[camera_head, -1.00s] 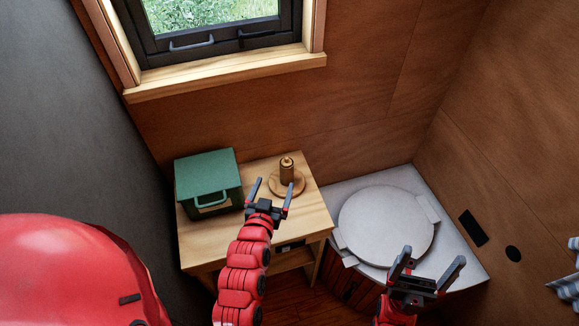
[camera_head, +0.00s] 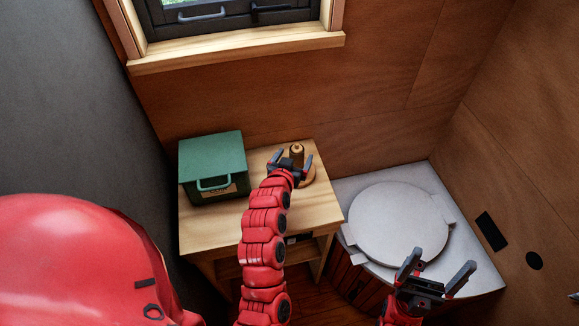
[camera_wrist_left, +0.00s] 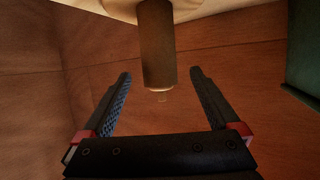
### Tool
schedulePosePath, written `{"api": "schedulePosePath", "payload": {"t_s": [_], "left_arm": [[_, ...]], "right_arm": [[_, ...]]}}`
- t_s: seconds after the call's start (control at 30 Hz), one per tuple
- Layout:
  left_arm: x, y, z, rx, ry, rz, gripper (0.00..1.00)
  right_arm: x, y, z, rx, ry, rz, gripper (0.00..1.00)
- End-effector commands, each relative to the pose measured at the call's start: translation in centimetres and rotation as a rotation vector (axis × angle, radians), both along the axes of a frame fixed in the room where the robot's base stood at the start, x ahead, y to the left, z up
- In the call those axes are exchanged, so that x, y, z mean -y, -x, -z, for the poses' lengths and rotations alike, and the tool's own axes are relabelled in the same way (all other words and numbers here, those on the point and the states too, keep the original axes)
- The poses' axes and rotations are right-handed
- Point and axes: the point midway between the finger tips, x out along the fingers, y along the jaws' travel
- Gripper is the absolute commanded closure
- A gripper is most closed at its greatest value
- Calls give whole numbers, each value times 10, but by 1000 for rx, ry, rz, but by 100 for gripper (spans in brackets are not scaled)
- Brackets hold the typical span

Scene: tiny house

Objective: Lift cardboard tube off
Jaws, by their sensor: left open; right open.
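The brown cardboard tube (camera_head: 297,154) stands upright on a round wooden base (camera_head: 309,179) on the small wooden table. In the left wrist view, where the scene appears upside down, the tube (camera_wrist_left: 157,45) hangs from the pale base (camera_wrist_left: 198,7), and a small pale tip shows at its end. My left gripper (camera_head: 294,157) is open at the tube. In the wrist view its fingertips (camera_wrist_left: 160,73) lie to either side of the tube, with gaps showing. My right gripper (camera_head: 445,257) is open and empty near the white bench.
A green box with a handle (camera_head: 213,165) stands on the left of the wooden table (camera_head: 215,232). A round white lid (camera_head: 399,222) lies on the white bench (camera_head: 352,186) to the right. A window sill (camera_head: 240,50) is above the table.

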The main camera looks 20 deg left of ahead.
Motion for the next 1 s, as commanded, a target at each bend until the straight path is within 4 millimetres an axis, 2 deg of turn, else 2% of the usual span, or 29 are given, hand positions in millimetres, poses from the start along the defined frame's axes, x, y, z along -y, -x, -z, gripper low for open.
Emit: {"api": "schedulePosePath", "payload": {"t_s": [0.2, 0.4, 0.83, 0.87, 1.0], "left_arm": [[-2, -31, 11, -3, 2, 1, 5], [-3, -48, 20, -3, 0, 0, 5], [-4, -54, 23, -1, 0, 0, 5], [-4, -54, 23, -1, 0, 0, 8], [-4, -54, 23, -1, 0, 0, 34]], "right_arm": [[0, 0, -10, 0, 0, 0, 7], [0, 0, -15, 0, 0, 0, 7], [0, 0, -15, 0, 0, 0, 7], [0, 0, -15, 0, 0, 0, 7], [0, 0, -15, 0, 0, 0, 7]]}}
